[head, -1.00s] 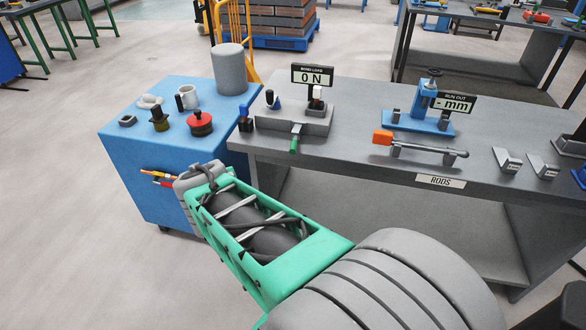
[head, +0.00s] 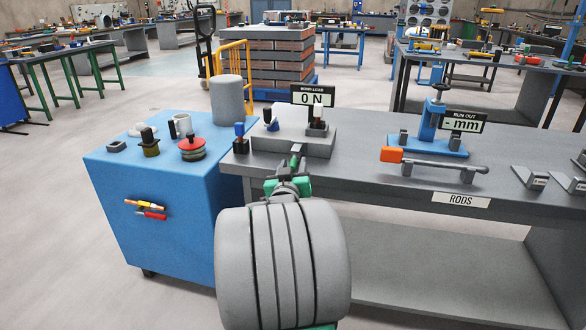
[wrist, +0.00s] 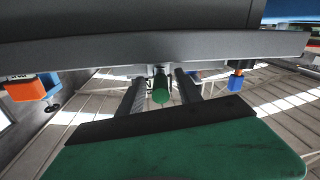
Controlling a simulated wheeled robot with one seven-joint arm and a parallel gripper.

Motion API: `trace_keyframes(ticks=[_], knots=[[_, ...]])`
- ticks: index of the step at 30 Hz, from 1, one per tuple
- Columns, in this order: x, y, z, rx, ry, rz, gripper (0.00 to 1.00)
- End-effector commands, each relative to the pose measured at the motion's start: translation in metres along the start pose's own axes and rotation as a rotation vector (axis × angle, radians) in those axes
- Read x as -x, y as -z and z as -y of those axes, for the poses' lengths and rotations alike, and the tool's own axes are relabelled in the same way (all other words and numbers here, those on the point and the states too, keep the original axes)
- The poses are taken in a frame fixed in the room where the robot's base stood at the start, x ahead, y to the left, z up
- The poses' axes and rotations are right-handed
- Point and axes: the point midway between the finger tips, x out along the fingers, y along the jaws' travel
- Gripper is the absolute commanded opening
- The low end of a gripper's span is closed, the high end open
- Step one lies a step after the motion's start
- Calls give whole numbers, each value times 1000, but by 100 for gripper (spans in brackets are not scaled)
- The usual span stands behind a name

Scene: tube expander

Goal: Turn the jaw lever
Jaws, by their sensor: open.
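The jaw lever is a short handle with a green grip (head: 296,160) sticking out from the front of the grey fixture (head: 292,140) on the bench. In the wrist view the green grip (wrist: 160,88) lies between the two fingers of my gripper (wrist: 160,96). The fingers are apart, with a visible gap on each side of the grip. In the head view my gripper (head: 294,175) is at the bench's front edge, largely hidden by my own arm. Whether a finger touches the grip cannot be told.
A load display (head: 317,95) reading 0 N stands behind the fixture. A blue cabinet (head: 180,220) with small tools is close on the left. A blue run-out stand (head: 435,125) and an orange-ended rod (head: 435,163) are to the right. The bench edge (head: 390,190) runs beside my gripper.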

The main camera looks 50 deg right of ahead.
Motion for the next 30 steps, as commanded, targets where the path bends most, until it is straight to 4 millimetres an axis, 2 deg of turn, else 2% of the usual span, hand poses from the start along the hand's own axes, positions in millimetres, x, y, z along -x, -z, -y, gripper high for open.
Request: trace_keyframes(ticks=[7,22,30], knots=[[-1,0,0,0,1,1,41],[-1,0,0,0,1,0,0],[-1,0,0,0,1,0,0]])
